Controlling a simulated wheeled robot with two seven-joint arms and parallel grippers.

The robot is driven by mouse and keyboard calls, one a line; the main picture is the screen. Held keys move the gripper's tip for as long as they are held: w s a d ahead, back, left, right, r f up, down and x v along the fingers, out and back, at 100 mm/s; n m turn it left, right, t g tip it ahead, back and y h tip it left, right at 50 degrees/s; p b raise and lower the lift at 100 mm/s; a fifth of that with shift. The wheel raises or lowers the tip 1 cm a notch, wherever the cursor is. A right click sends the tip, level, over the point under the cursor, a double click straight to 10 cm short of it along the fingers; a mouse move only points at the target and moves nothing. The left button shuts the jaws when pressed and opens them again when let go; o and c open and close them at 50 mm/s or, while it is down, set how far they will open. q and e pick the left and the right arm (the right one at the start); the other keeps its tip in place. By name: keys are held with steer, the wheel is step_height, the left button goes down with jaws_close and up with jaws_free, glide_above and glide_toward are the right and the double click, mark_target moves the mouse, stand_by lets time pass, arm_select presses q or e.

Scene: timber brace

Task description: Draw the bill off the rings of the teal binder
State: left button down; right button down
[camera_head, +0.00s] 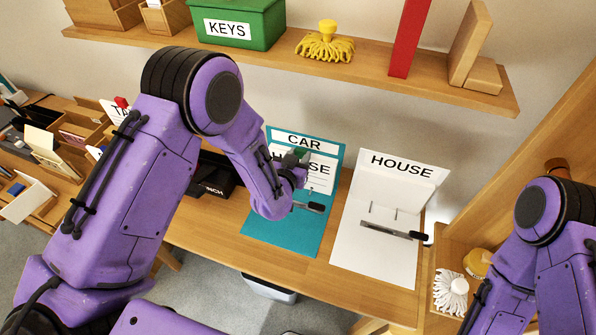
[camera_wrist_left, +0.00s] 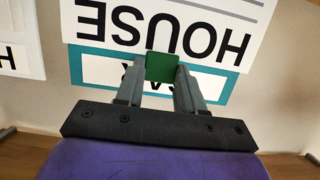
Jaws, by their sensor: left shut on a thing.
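The teal binder (camera_head: 281,232), labelled CAR, stands open on the desk; its top shows in the left wrist view (camera_wrist_left: 90,68). The bill (camera_head: 321,172), a white sheet headed HOUSE, lies in front of its upper part and also shows in the left wrist view (camera_wrist_left: 215,25). My left gripper (camera_head: 296,160) is in front of the bill. Its fingers (camera_wrist_left: 161,78) are shut on a small green tab (camera_wrist_left: 161,67) at the bill's heading. My arm hides the binder's rings; a dark lever end (camera_head: 316,207) shows beside it. My right gripper is out of view.
A white binder (camera_head: 377,262) labelled HOUSE stands open to the right, with bare rings and a dark lever (camera_head: 395,230). A shelf (camera_head: 400,80) above holds a green KEYS box (camera_head: 262,27) and a yellow brush (camera_head: 325,45). A wooden organiser (camera_head: 75,125) is at left.

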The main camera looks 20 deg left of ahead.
arm_select(q)
steer(key=shift+f+p+v, duration=0.1)
steer(key=shift+f+v, duration=0.1)
steer(key=shift+v, duration=0.6)
steer(key=shift+f+p+v, duration=0.1)
steer(key=shift+f+v, duration=0.05)
steer(key=shift+v, duration=0.6)
steer(key=shift+f+p+v, duration=0.1)
steer(key=shift+f+v, duration=0.1)
steer(key=shift+v, duration=0.6)
stand_by(1.6)
steer(key=shift+s, duration=0.15)
